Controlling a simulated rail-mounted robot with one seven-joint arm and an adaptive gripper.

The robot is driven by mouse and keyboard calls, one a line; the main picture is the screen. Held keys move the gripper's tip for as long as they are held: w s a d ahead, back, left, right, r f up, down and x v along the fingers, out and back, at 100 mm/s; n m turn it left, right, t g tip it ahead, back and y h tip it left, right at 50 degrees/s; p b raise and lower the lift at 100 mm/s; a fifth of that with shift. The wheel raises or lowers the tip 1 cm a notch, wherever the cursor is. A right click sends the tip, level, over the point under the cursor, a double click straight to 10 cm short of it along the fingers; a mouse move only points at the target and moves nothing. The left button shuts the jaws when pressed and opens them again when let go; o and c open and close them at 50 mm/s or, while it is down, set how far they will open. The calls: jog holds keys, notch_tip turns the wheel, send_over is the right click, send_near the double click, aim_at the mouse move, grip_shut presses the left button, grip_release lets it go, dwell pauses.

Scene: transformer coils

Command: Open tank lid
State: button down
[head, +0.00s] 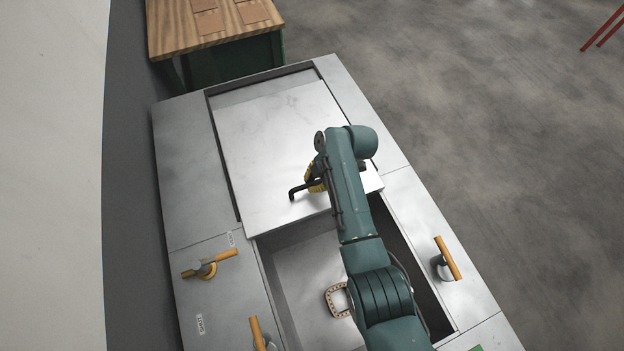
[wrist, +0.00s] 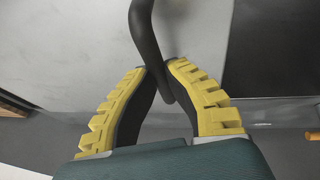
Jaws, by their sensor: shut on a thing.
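The tank (head: 190,150) is a long pale metal box. Its lid (head: 265,130) is a flat white panel over the far part of the opening; the near part is uncovered and shows the tank's inside. A dark bent handle (head: 299,191) stands at the lid's near edge. My gripper (head: 316,178) has yellow fingers and is at this handle, partly hidden by my arm. In the wrist view, the yellow fingers of my gripper (wrist: 160,70) are shut on the dark handle (wrist: 144,35).
Orange-handled latches (head: 208,264) (head: 447,258) are on both sides of the tank's near part. A coil-like ring (head: 338,300) lies inside the tank. A wooden-topped table (head: 215,24) stands beyond the far end. Bare floor (head: 480,120) lies to the right.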

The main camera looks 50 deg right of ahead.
jog(key=shift+f, duration=0.3)
jog(key=shift+s, duration=0.1)
jog(key=c, duration=1)
grip_release()
jog(key=shift+a, duration=0.1)
jog(key=shift+c, duration=0.2)
jog(key=shift+r, duration=0.15)
jog(key=v, duration=1.2)
